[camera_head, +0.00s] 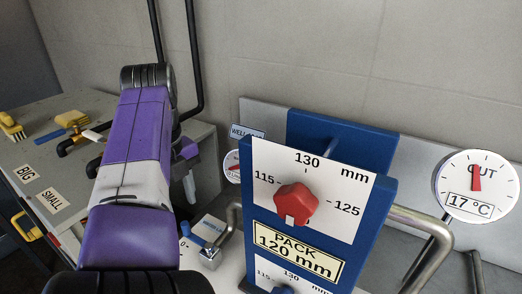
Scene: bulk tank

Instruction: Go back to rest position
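My purple and grey arm rises from the bottom of the head view to a dark joint at the upper left, then folds down behind itself. A purple and dark part of my arm end shows just right of the upper arm, with a narrow pale piece below it. My gripper is mostly hidden there, and I cannot make out its fingertips or anything held. The blue panel (375,213) stands right of the arm, apart from it in the picture. Its red knob (296,203) sits on a white dial marked 115, 130 and 125 mm.
A yellow plate (297,250) reads PACK 120 mm. A round OUT gauge (477,187) reads 17 °C. Bent metal pipes (422,225) flank the panel. At left, a grey bench (85,105) holds brushes (72,118) and BIG and SMALL labels (53,201). Black pipes (195,70) run up the wall.

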